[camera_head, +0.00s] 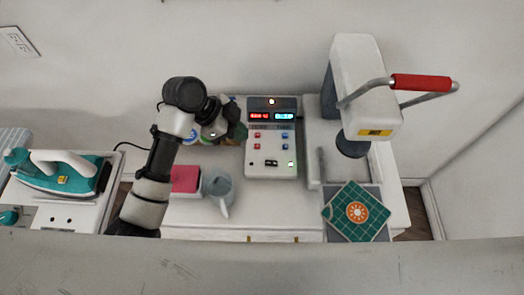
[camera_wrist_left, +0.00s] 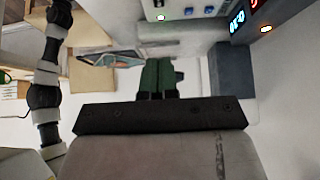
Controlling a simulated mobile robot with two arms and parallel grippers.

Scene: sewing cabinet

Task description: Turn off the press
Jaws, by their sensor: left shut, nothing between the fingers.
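The heat press (camera_head: 368,75) stands at the right of the cabinet top, with a red handle (camera_head: 420,82) raised above its white head. Its apparent control box (camera_head: 271,140) stands left of it, with lit red and cyan displays, red and blue buttons, a black switch (camera_head: 271,163) low on the front and a green-lit button (camera_head: 291,164) beside that. The box also shows at the top of the left wrist view (camera_wrist_left: 185,8). My left gripper (camera_head: 240,131) is shut and empty at the box's left edge; its fingertips (camera_wrist_left: 158,80) point toward the box's side. Contact cannot be told.
A teal iron (camera_head: 62,172) rests at the far left. A wall stands close behind.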

